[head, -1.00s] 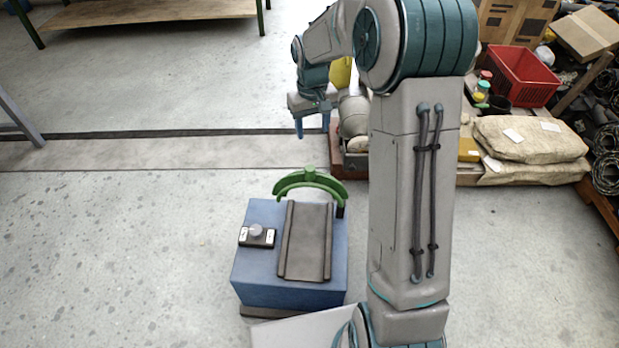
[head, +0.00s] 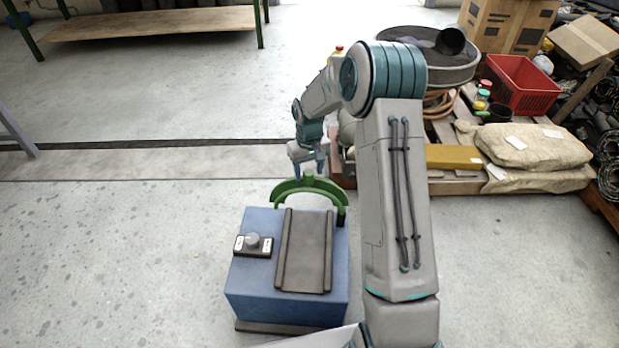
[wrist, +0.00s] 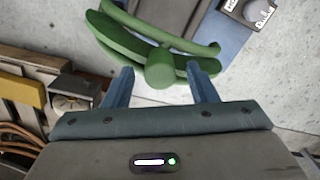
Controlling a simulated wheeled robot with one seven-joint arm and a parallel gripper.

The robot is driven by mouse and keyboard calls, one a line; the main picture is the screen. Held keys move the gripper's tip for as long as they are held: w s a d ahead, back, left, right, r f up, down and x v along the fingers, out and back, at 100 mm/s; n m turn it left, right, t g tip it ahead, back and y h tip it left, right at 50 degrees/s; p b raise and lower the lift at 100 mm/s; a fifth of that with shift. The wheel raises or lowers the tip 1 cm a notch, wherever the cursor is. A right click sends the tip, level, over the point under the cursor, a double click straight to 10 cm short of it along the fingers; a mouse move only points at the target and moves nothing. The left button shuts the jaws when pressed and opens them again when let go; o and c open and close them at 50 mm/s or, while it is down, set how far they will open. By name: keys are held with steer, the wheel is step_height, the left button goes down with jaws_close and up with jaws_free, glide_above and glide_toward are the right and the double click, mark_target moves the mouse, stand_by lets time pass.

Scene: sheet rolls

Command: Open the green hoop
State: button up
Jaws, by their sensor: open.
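The green hoop (head: 290,189) arches over the far end of a blue box machine (head: 262,292) with a dark channel (head: 305,250) on top. A green knob stands at the middle of the hoop. My gripper (head: 309,174) is just above and behind the hoop in the head view. In the wrist view the blue fingers of my gripper (wrist: 165,84) are apart, with the hoop's green knob (wrist: 160,68) between them and a gap on each side. The hoop's curved bars (wrist: 120,38) show beyond the fingers. I cannot tell whether a finger touches the hoop.
A grey dial (head: 252,240) sits on the machine's left side. A pallet with sacks (head: 525,146), a red crate (head: 520,80) and a round tub (head: 420,62) stands at the right. The floor (head: 110,260) left of the machine is clear.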

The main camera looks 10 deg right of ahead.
steer(key=shift+f, duration=1.15)
